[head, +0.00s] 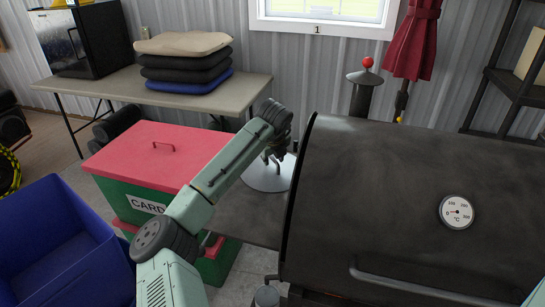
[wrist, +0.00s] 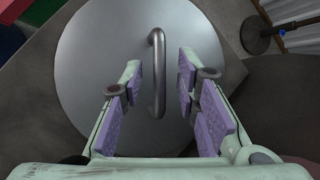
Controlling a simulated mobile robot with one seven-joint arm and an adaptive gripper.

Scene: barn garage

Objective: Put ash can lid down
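The ash can lid (head: 267,176) is a round silver disc with a bar handle. It appears to lie flat on the dark side shelf (head: 249,218) left of the grill. The lid fills much of the wrist view (wrist: 95,65), its handle (wrist: 157,75) standing near its middle. My gripper (head: 271,156) is over the lid. In the wrist view my gripper (wrist: 162,95) is open, purple pads on either side of the handle with visible gaps. Part of the lid is hidden by my arm and the fingers.
A large black grill (head: 410,200) with a dial stands close on the right. A red-lidded green box (head: 155,152) and a blue bin (head: 65,245) are at left. Behind is a table (head: 225,93) with stacked cushions (head: 185,62). A dark post with a red knob (head: 363,90) stands behind the grill.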

